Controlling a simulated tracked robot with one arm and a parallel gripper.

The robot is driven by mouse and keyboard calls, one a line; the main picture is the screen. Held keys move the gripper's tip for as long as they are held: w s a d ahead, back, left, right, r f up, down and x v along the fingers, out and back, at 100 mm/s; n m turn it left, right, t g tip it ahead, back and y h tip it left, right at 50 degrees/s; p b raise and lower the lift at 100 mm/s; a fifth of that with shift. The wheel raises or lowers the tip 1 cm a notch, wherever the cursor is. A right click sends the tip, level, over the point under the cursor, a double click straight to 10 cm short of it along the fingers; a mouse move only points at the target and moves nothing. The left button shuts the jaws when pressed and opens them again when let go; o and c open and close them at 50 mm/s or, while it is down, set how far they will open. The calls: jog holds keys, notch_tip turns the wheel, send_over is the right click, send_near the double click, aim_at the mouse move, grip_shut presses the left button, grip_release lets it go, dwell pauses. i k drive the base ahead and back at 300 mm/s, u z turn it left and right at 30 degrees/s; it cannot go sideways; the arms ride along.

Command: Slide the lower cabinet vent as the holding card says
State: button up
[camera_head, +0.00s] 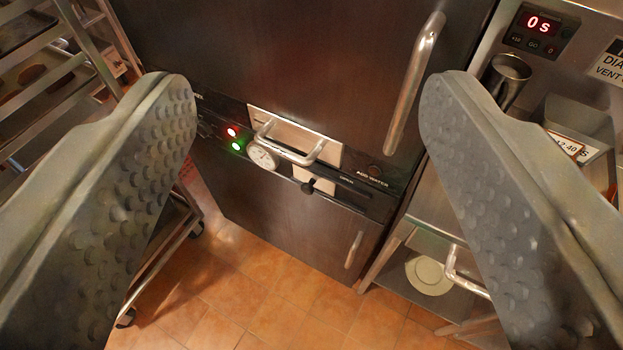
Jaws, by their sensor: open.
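My gripper (310,92) is open and empty, its two studded grey fingers wide apart before a dark cabinet. Between and beyond them is the lower cabinet's control strip. The vent slider's black knob (308,187) sits at the left part of its slot, with a dark bar running right beneath small lettering that seems to read "OPEN". My gripper is not touching it.
A metal handle (290,150) and round dial (262,157) are close above left of the knob. Red and green lamps glow beside them. A tall door handle (414,82) stands out above right. A rack (60,75) is at left; a timer (539,27) reads "0s".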

aim_at(310, 180)
jog(key=z, duration=1.55)
jog(key=k, duration=1.15)
jog(key=u, duration=1.2)
jog(key=i, duration=1)
jog(key=z, duration=0.05)
